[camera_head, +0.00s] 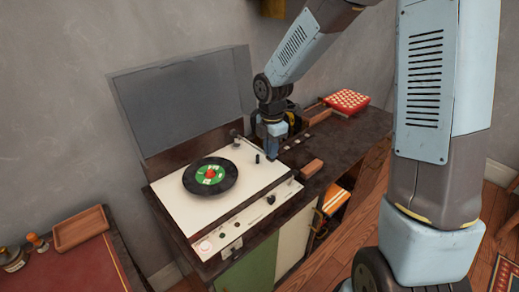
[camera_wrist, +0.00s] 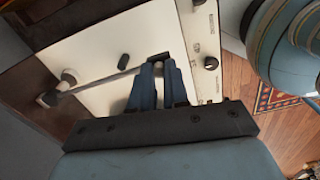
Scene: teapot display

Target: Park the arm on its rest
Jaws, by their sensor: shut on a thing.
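The record player (camera_head: 245,200) stands on a dark cabinet with its lid raised. A black record with a green and red label (camera_head: 210,175) lies on its platter at the left. The thin metal tonearm (camera_wrist: 98,83) runs from its pivot at the player's back toward my fingertips, right of the record. My gripper (camera_head: 273,157) is low over the player's right side. In the wrist view my gripper (camera_wrist: 161,62) is shut on the tonearm's front end. The fingers partly hide that end. A small dark peg (camera_wrist: 123,60) stands beside the tonearm; I cannot tell if it is the rest.
The grey lid (camera_head: 185,100) rises behind the player. A small wooden block (camera_head: 311,169) lies to its right, with a red-and-white checked box (camera_head: 347,101) farther back. A wooden tray (camera_head: 80,229) sits on a red-topped surface at left.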

